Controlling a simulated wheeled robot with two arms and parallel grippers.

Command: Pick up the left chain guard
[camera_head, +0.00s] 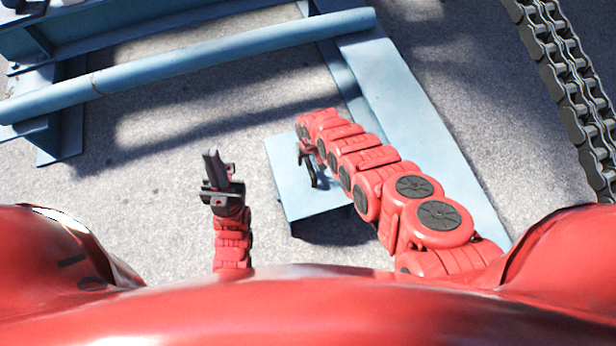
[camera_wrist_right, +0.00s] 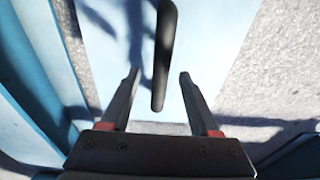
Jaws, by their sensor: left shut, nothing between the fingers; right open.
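In the right wrist view, a dark, slim bar (camera_wrist_right: 165,50) with a rounded end stands out over a light blue plate (camera_wrist_right: 210,60). I cannot tell for sure whether it is the left chain guard. My right gripper (camera_wrist_right: 159,76) is open, and the bar's near end shows between its fingers without visible contact. In the head view my right gripper (camera_head: 309,172) is over the blue plate (camera_head: 305,203), partly hidden by its arm. My left gripper (camera_head: 213,164) is shut and empty over the grey ground, left of the plate.
A blue frame with a long round tube (camera_head: 200,65) crosses the upper left. A blue beam (camera_head: 415,115) runs down beside my right arm. A heavy dark chain (camera_head: 575,90) hangs at the upper right. Grey ground (camera_head: 130,210) around my left gripper is clear.

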